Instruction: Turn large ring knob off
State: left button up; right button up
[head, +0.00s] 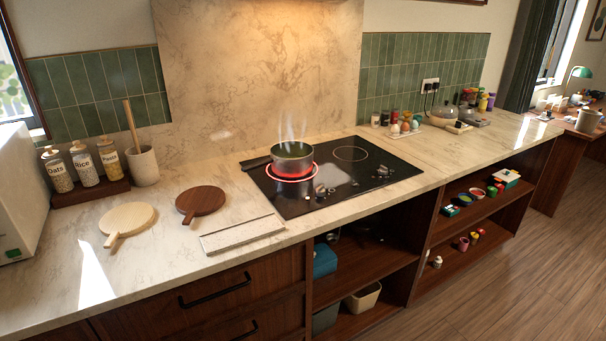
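A black glass cooktop (362,182) is set in the marble counter. A grey pot (292,158) with green contents stands on its left ring (270,176), which glows red. Steam rises from the pot, and its dark handle points left. A thin unlit ring outline (351,154) shows at the back right. Small silver knobs (320,190) sit near the cooktop's front edge, and another knob group (383,171) sits farther right. Their pointer positions are too small to read, and I cannot tell which is the large ring knob. Neither of my grippers is in view.
Left of the cooktop lie a dark round board (201,201), a pale round board (128,219) and a flat marble slab (241,234). Jars (83,165) and a utensil crock (143,166) stand at the back left. Bottles and eggs (400,124) stand behind right. Open shelves (470,217) are below.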

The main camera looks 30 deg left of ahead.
aim_at(320, 191)
jog(key=i+l+u, duration=0.15)
jog(key=i+u, duration=0.15)
jog(key=u, duration=0.15)
jog(key=i+l+u, duration=0.25)
jog(key=u, duration=0.25)
jog(key=i+l+u, duration=0.25)
jog(key=u, duration=0.2)
jog(key=i+l+u, duration=0.15)
jog(key=l+u, duration=0.3)
